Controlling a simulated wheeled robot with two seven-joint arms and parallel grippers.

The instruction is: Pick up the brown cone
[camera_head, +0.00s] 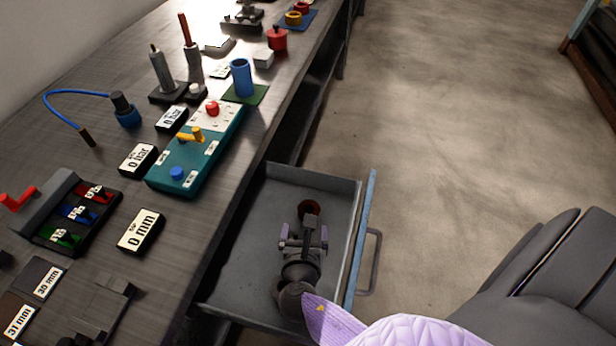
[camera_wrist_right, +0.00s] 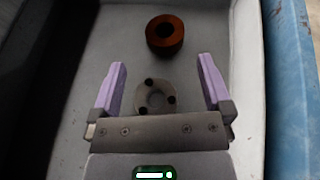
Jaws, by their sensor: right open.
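The brown cone (camera_head: 311,208) is in the open drawer under the workbench. In the right wrist view it is a short reddish-brown piece (camera_wrist_right: 164,48) with a dark round hole, seen from above. It lies beyond my right fingertips, near the top of that view. My right gripper (camera_head: 303,238) reaches down into the drawer, open, and it also shows in the right wrist view (camera_wrist_right: 162,72). Nothing is gripped between its purple fingers. My left gripper is not in view.
The grey drawer (camera_head: 238,260) has raised walls and a blue front (camera_head: 363,225) with a handle. The workbench (camera_head: 195,225) at left holds several devices and labels. Floor at right is clear.

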